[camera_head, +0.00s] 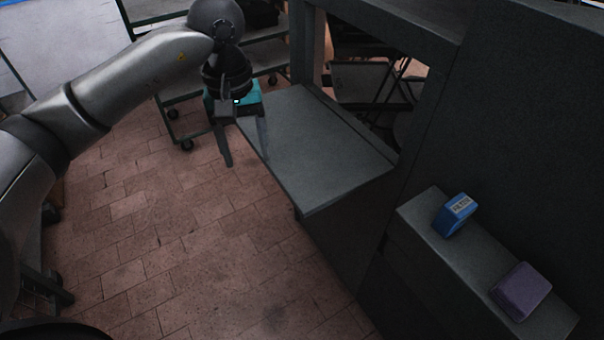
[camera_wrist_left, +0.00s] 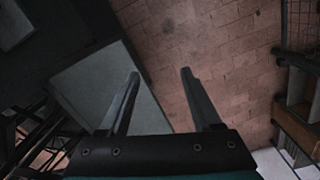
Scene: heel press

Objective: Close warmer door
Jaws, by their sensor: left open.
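The warmer door appears to be the flat grey panel (camera_head: 320,150) that lies level, sticking out below an opening in the dark warmer body (camera_head: 500,110). It also shows in the left wrist view (camera_wrist_left: 90,85). My left gripper (camera_head: 246,161) is open and empty, pointing down at the panel's outer left edge, with one finger over the floor side and the other close to the edge. I cannot tell whether it touches. In the left wrist view the two fingers (camera_wrist_left: 159,74) are spread apart, with the panel partly behind the left one. My right gripper is not in view.
A blue box (camera_head: 455,214) and a purple block (camera_head: 520,291) sit on a grey ledge (camera_head: 420,210) at the right. A wheeled rack (camera_head: 183,125) stands behind my left arm. The brick-patterned floor (camera_head: 200,250) in front of the panel is clear.

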